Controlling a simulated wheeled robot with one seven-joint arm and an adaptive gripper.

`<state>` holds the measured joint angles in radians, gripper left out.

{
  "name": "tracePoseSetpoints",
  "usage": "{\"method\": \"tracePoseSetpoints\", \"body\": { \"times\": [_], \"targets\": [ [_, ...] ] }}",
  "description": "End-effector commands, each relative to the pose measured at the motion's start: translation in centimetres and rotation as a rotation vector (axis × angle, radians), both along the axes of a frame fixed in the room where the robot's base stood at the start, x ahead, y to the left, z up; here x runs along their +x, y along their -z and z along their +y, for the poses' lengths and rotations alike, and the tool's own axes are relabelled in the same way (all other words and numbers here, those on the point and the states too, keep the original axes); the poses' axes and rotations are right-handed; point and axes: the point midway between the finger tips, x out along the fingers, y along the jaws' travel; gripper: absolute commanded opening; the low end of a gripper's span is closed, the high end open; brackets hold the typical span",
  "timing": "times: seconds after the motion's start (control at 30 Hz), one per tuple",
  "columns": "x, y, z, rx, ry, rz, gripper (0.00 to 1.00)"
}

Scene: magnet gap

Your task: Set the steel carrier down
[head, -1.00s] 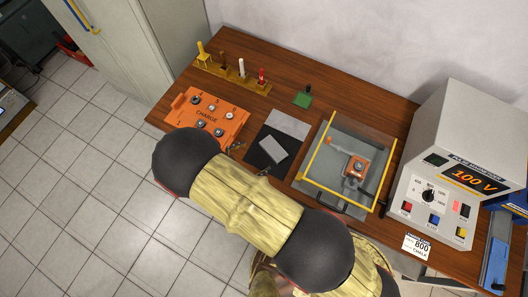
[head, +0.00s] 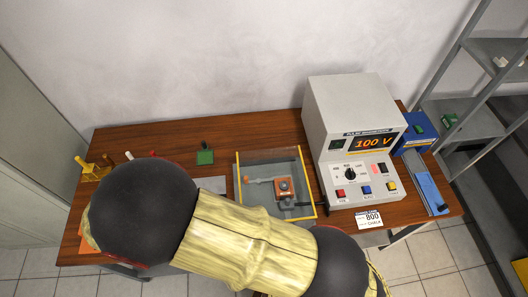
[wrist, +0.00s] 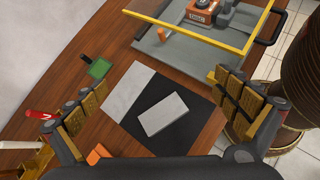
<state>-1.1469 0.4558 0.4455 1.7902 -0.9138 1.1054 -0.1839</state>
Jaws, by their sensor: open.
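The steel carrier, a flat light-grey block (wrist: 164,115), lies on the black part of a two-tone mat (wrist: 203,122) in the wrist view. My gripper (wrist: 162,98) is open and empty, its two fingers wide apart on either side of the carrier and not touching it. In the head view my arm hides the carrier and my gripper. Only a corner of the mat's light-grey part (head: 213,184) shows there.
A yellow-framed tray with an orange device (head: 284,187) stands right of the mat. The grey pulse magnetizer (head: 352,140) reads 100 V.

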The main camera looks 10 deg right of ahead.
Motion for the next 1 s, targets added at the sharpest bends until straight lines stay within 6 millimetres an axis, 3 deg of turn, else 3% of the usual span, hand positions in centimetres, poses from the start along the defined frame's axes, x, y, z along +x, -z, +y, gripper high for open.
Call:
{"method": "tracePoseSetpoints", "body": {
  "times": [0.03, 0.2, 0.47, 0.7, 1.0],
  "targets": [
    [1.0, -2.1, -1.7, 0.055, 0.083, -0.005, 1.0],
    [2.7, -7.8, -7.1, 0.226, 0.338, -0.025, 1.0],
    [2.8, -15.3, -15.4, 0.495, 0.71, -0.086, 1.0],
    [0.7, -21.0, -22.2, 0.756, 1.026, -0.179, 1.0],
    [-3.8, -26.7, -28.6, 1.098, 1.366, -0.346, 1.0]
  ]
}}
